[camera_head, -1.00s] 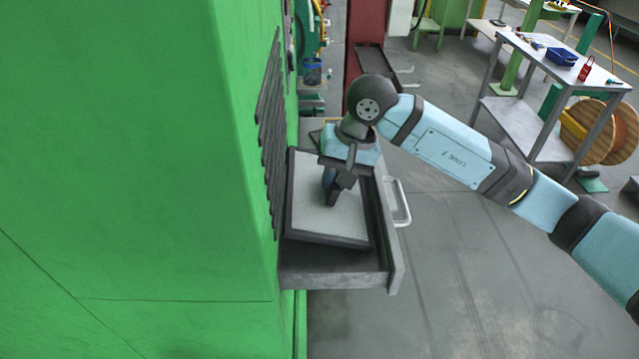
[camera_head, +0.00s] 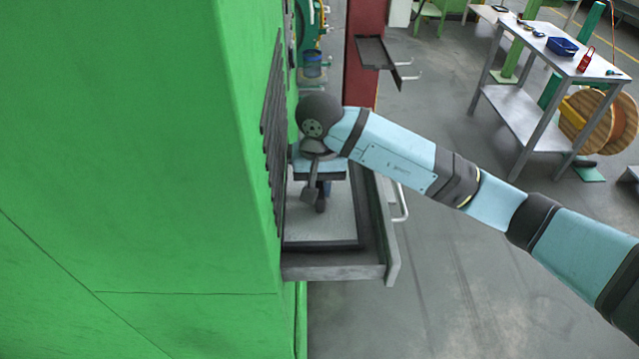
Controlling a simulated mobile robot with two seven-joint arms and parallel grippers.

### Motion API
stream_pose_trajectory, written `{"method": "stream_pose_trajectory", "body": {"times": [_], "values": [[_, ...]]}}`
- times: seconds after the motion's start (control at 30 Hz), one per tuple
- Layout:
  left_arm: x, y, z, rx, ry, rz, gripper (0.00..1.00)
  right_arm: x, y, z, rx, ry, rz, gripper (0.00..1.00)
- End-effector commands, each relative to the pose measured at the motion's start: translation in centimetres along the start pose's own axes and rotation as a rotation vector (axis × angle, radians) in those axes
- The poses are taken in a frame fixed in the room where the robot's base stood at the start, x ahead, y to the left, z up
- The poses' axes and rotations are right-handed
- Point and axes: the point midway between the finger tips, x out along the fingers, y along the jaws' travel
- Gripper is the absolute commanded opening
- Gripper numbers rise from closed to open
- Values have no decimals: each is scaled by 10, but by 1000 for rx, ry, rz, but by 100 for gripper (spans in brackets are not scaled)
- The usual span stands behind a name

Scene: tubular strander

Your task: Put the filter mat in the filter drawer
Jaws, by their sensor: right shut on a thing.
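The filter mat (camera_head: 338,222) is a light grey panel with a dark frame. It lies over the open filter drawer (camera_head: 330,267), close against the green cabinet side, and looks roughly lined up with the drawer. I cannot tell whether it rests on the drawer floor. My right gripper (camera_head: 320,205) is above the mat, pointing down, and shut on a part of it; the wrist hides the exact grip and the mat's far part. The drawer's handle (camera_head: 401,203) is on its right side. My left gripper is not in view.
The green cabinet (camera_head: 130,150) with dark louvres (camera_head: 273,130) stands close on the left. A red column with a dark shelf (camera_head: 375,52) is behind. A grey table (camera_head: 570,65) with a blue bin (camera_head: 562,46) is at the back right. The floor right of the drawer is clear.

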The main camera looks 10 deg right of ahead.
Motion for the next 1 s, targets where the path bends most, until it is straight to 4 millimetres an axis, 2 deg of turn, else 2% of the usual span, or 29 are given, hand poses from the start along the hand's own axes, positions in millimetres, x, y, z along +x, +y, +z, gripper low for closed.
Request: {"method": "stream_pose_trajectory", "body": {"times": [0.47, 0.5, 0.6, 1.0], "values": [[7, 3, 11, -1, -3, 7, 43, 9, 0, 0, 1, 0, -1, 0], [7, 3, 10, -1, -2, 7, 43, 9, 0, 0, 1, 0, 0, 21], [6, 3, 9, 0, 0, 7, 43, 9, 0, 0, 1, 0, 0, 42], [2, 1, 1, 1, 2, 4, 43, 2, 0, 0, 0, -2, -2, 42]]}}
